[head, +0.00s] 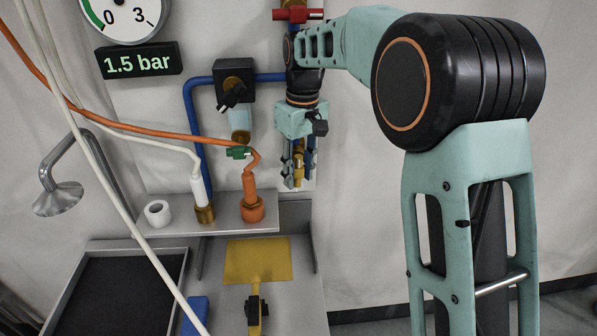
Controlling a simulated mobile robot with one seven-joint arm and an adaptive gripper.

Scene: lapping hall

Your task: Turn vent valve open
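Which valve is the vent valve is not labelled. A red valve handle (297,15) sits on the blue pipe at the top, and a green valve handle (238,152) sits below the black regulator with a clear bowl (236,82). My gripper (299,178) points down in front of the wall panel, right of the green handle and below the red one. Its fingers are apart, with a brass piece (299,158) and blue pipe showing between or behind them. Whether the fingers touch the brass piece, I cannot tell.
A gauge (124,17) hangs above a display reading 1.5 bar (138,62). Orange and white hoses cross the left side to fittings on a grey shelf (225,224) with a white tape roll (158,213). A dark tray (120,290) and yellow plate (257,260) lie below.

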